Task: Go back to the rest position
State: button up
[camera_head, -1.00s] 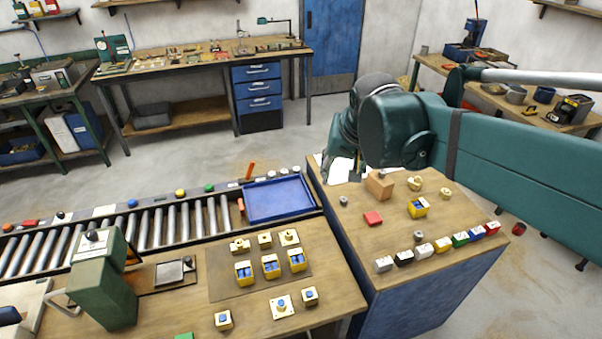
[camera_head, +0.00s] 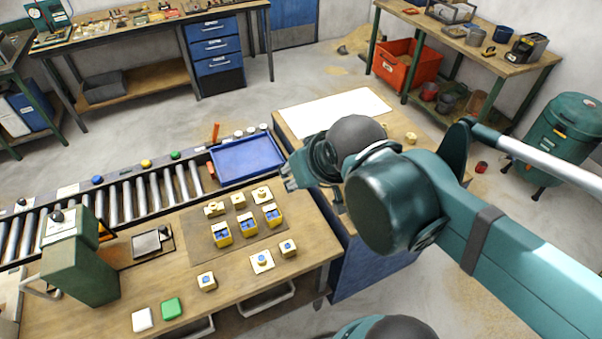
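My gripper (camera_head: 287,178) is at the left end of my teal arm, above the gap between the front bench (camera_head: 318,262) and the right bench. It points left, just right of the yellow-and-blue blocks (camera_head: 272,215) and near the right edge of the blue tray. Its fingers are small and seen from the side, so I cannot tell whether they are open or shut. No held object shows at the fingertips. My arm hides much of the right bench top.
A white sheet (camera_head: 335,108) lies on the right bench's far part. A green press (camera_head: 80,262) stands front left. A red crate (camera_head: 405,66) and a green drum (camera_head: 566,135) stand at the right.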

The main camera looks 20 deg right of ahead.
jog(key=shift+f, duration=0.15)
notch_tip(320, 180, down, 10)
jog(key=b, duration=1)
dwell(1.1)
